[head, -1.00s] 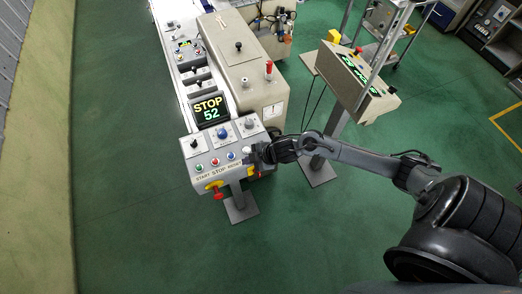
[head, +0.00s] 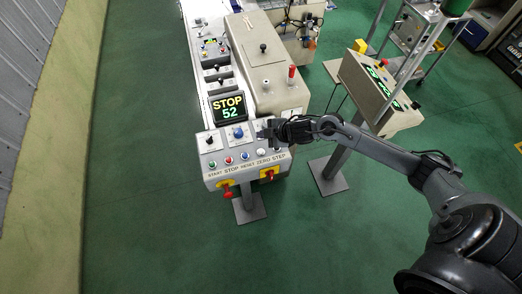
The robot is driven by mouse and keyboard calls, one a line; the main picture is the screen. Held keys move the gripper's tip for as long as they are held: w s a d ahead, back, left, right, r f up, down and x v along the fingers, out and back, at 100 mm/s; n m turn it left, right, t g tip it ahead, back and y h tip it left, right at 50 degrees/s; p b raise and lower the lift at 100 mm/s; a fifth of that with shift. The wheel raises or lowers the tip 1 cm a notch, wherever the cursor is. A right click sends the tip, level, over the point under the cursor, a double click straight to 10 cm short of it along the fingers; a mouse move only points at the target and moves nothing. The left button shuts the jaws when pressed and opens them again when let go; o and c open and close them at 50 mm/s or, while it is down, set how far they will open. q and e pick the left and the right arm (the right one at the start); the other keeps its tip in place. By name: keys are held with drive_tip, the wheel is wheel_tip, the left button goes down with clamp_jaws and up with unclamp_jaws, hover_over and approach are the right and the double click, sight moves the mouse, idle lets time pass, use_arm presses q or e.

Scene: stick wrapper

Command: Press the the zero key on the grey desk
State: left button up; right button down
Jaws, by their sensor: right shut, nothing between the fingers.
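The grey desk (head: 215,182) stands on a post at the end of the machine. Its front row of keys has the labels START, STOP, RESET, ZERO and STEP below it. The zero key (head: 261,152) is a small white button right of the blue reset key (head: 245,156). My right gripper (head: 264,133) is shut and empty, just behind the zero key in the picture, over the desk's right knob area. It looks apart from the zero key; its height above the panel is hard to tell. My left gripper is not in view.
A screen (head: 230,107) behind the keys reads STOP 52. A black knob (head: 209,141) and a blue knob (head: 238,132) sit behind the key row. Red knobs on yellow plates (head: 268,174) are on the desk front. A beige panel (head: 375,90) stands to the right.

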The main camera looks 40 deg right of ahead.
drive_tip(key=b, duration=0.7)
hover_over(263, 152)
drive_tip(key=shift+f, duration=3.2)
drive_tip(key=shift+f+b, duration=0.5)
drive_tip(key=shift+f, duration=0.6)
drive_tip(key=shift+f, duration=0.2)
drive_tip(key=shift+f, duration=0.25)
